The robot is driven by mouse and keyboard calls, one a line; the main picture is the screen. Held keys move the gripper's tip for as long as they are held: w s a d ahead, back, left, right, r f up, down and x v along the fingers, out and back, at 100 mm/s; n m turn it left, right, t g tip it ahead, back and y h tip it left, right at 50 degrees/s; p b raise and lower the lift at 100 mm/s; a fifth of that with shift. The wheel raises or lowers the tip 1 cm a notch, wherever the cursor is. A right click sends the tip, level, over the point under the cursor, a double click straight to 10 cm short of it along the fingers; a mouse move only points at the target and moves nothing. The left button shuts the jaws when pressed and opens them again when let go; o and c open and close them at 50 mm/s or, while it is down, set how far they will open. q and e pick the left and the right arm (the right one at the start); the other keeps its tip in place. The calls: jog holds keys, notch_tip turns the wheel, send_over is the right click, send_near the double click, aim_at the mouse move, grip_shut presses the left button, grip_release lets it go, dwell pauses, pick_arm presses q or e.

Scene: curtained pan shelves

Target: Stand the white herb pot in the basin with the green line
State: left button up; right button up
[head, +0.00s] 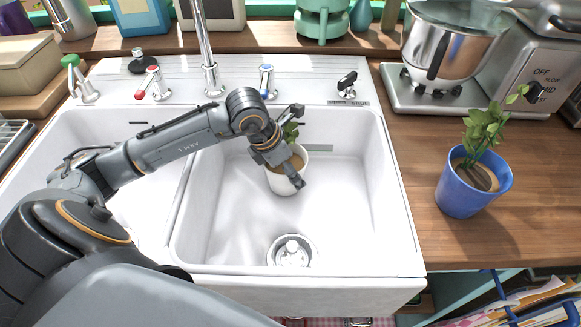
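The white herb pot (286,181) with a small green plant is in the right-hand basin (350,215), near its back wall, and looks upright. My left gripper (298,146) reaches over it from the left. Its fingers are spread wide, one across the front of the pot and one beyond the plant. The gripper hides part of the pot and leaves. Whether the pot's base touches the basin floor is hard to tell. My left arm covers part of the left basin (128,130). My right gripper is out of view.
A blue pot with a plant (464,193) stands on the wooden counter at right. A stand mixer (440,50) is behind it. Taps, including a tall spout (207,60), line the sink's back edge. A drain (291,250) sits at the right basin's front.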

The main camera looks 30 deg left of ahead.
pick_arm(q)
jog(key=shift+f, duration=0.25)
dwell(0.5)
jog(key=o, duration=1.3)
jog(key=shift+c, duration=0.2)
jog(key=v, duration=1.2)
jog(key=shift+r, duration=0.1)
jog(key=shift+c, duration=0.4)
grip_shut()
